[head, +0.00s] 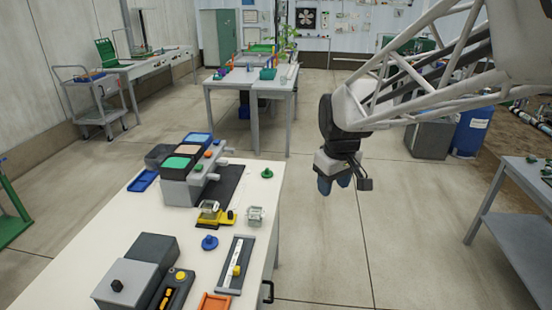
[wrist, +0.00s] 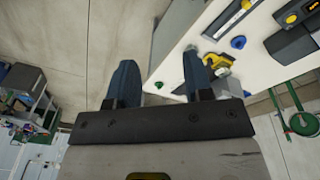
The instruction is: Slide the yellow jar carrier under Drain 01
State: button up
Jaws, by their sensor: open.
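The yellow jar carrier (head: 229,217) stands on the white table, with a clear jar in or on it. It sits at the near end of a dark strip (head: 224,186) that runs beside a grey skid unit (head: 183,191) with several stub spouts. I cannot read which spout is Drain 01. My gripper (head: 334,185) is open and empty, hanging over the floor right of the table, apart from the carrier. In the wrist view, the open blue fingers (wrist: 158,62) point at the table edge, and the yellow carrier (wrist: 219,64) shows just right of them.
A second clear jar (head: 256,216) stands right of the carrier. A blue knob (head: 209,243), a slider plate (head: 235,265), an orange tray (head: 214,302) and dark boxes (head: 130,275) lie nearer. A green knob (head: 267,173) is near the far corner. Floor right of the table is clear.

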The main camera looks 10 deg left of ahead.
jog(key=w+a+f+n, duration=0.35)
jog(key=w+a, duration=0.25)
jog(key=a, duration=0.2)
jog(key=w+a+f+n, duration=0.2)
jog(key=w+a+f, duration=0.2)
jog(key=w+a, duration=0.3)
jog(key=w+a+f+n, duration=0.1)
jog(key=w+a+f, duration=0.1)
jog(key=a+f, duration=0.3)
jog(key=w+a+f+n+g, duration=0.1)
jog(key=w+a+f+n, duration=0.1)
jog(key=a+f, duration=0.2)
jog(key=w+a+f+n, duration=0.1)
jog(key=w+a+f, duration=0.1)
jog(key=a+f, duration=0.3)
jog(key=shift+w+a+f+n+g, duration=0.1)
jog(key=shift+w+a, duration=0.05)
jog(key=shift+a, duration=0.65)
jog(key=shift+w+a+f+n+g, duration=0.1)
jog(key=shift+a+n, duration=0.05)
jog(key=shift+a, duration=0.6)
jog(key=shift+w+a+f+n+g, duration=0.1)
jog(key=shift+w+a, duration=0.05)
jog(key=shift+a, duration=0.65)
jog(key=shift+a+f, duration=0.35)
jog(key=shift+a, duration=0.1)
jog(key=shift+f, duration=0.1)
jog(key=shift+f, duration=3.8)
grip_shut()
